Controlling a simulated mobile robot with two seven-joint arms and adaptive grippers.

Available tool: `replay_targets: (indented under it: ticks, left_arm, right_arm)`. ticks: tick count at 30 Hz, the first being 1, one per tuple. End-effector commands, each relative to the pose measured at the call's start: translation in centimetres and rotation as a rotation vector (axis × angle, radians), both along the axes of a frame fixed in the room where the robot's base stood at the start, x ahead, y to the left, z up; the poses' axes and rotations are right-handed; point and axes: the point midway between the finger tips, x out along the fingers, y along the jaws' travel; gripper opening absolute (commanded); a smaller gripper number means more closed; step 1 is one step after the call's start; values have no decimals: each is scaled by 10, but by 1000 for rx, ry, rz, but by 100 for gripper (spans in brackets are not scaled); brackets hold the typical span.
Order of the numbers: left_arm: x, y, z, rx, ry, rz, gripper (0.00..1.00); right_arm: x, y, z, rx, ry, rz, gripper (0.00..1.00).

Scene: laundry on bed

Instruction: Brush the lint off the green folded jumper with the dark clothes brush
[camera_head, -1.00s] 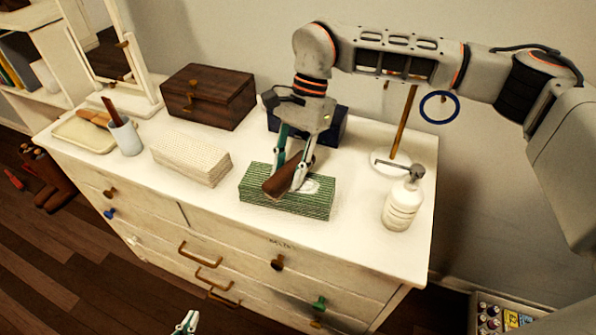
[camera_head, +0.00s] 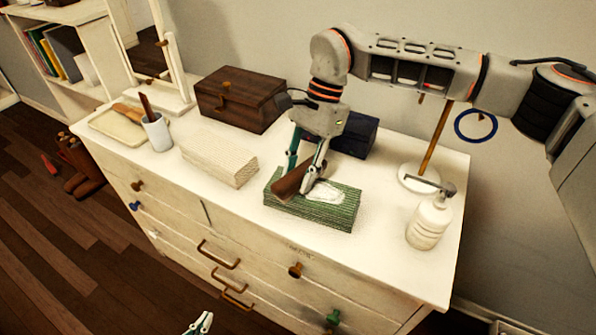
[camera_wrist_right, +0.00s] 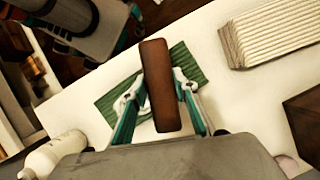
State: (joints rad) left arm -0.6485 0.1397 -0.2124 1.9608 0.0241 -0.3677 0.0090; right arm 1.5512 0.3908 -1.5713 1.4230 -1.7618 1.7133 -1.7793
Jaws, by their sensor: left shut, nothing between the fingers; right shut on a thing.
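The green folded jumper (camera_head: 335,213) lies on the white dresser top, with a pale lint patch (camera_head: 326,193) on its upper face. My right gripper (camera_head: 303,182) is shut on the dark brown clothes brush (camera_head: 290,184), held tilted over the left part of the jumper. I cannot tell for sure whether the brush touches the cloth. In the right wrist view the brush (camera_wrist_right: 159,85) sits between the two fingers and hides the middle of the jumper (camera_wrist_right: 184,57). My left gripper (camera_head: 201,323) is shut and empty, low in front of the dresser.
A cream folded cloth (camera_head: 220,160) lies left of the jumper, with a dark wooden box (camera_head: 240,98) behind it. A dark blue box (camera_head: 357,135) stands behind my right gripper. A white pump bottle (camera_head: 429,222) and a stand with a wooden post (camera_head: 434,140) are at the right.

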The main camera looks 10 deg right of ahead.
Motion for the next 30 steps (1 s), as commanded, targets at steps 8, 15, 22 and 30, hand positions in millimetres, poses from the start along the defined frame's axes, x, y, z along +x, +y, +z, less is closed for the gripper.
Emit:
replay_targets:
  ticks: [8,15,22,30]
  left_arm:
    - [3,0,13,-1,-8,0,0]
    - [4,0,15,-1,-10,0,0]
    - [4,0,20,-1,-13,0,0]
    - [5,0,26,-1,-16,0,0]
  right_arm:
    - [-11,-20,3,1,-1,0,12]
    - [-14,-26,1,1,1,-1,12]
    - [-20,-38,1,0,1,-2,12]
    - [-30,-55,-1,0,0,-1,12]
